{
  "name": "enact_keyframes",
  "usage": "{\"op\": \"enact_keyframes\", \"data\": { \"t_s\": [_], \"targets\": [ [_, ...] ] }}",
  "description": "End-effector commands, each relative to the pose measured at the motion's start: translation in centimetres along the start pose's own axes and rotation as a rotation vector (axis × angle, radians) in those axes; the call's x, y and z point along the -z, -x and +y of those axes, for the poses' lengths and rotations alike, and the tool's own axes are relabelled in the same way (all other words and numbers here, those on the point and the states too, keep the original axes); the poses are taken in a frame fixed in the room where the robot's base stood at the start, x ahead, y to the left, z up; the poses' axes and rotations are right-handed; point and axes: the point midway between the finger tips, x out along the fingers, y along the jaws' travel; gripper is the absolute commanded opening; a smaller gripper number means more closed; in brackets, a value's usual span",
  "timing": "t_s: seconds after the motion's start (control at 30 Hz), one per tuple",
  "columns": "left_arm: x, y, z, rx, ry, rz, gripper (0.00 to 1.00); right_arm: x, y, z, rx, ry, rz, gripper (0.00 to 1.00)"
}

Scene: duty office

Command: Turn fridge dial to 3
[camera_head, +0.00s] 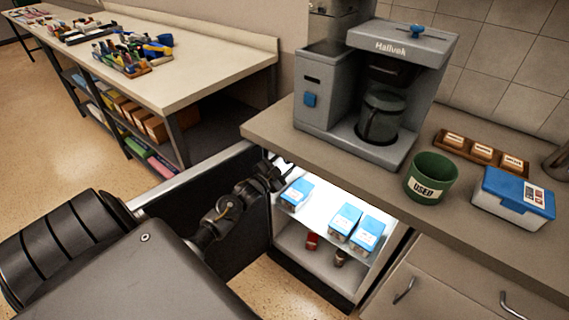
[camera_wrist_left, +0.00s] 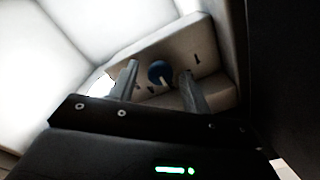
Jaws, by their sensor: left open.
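The fridge (camera_head: 336,272) stands open under the counter and is lit inside. In the left wrist view, a round blue dial (camera_wrist_left: 160,72) with a pale pointer sits on a light panel (camera_wrist_left: 205,58) with dark marks around it. I cannot read any numbers there. My left gripper (camera_head: 272,172) reaches in at the fridge's upper left. In the left wrist view its two fingers (camera_wrist_left: 162,88) are open, one on each side of the dial. I cannot tell whether they touch it. The head view does not show the dial. My right gripper is not in view.
White boxes with blue lids (camera_head: 345,221) stand on the fridge's upper shelf, right of my gripper. The open dark fridge door (camera_head: 190,195) is behind and beside my left arm. The counter edge (camera_head: 330,160) overhangs the opening. A coffee machine (camera_head: 375,85) and a green cup (camera_head: 430,177) stand above.

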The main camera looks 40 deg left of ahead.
Motion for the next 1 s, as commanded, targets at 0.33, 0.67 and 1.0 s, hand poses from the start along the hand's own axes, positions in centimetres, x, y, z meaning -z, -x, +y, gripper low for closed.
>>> {"op": "enact_keyframes", "data": {
  "t_s": [0.33,0.67,1.0],
  "targets": [
    [-0.2,4.3,0.2,-0.003,-0.001,-0.002,0.48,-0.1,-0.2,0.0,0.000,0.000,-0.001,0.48],
    [-0.1,9.8,0.1,-0.001,-0.001,-0.001,0.48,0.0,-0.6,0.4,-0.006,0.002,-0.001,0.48],
    [0.0,10.8,0.0,0.000,0.000,0.000,0.48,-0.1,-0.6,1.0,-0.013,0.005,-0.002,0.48]
  ]
}}
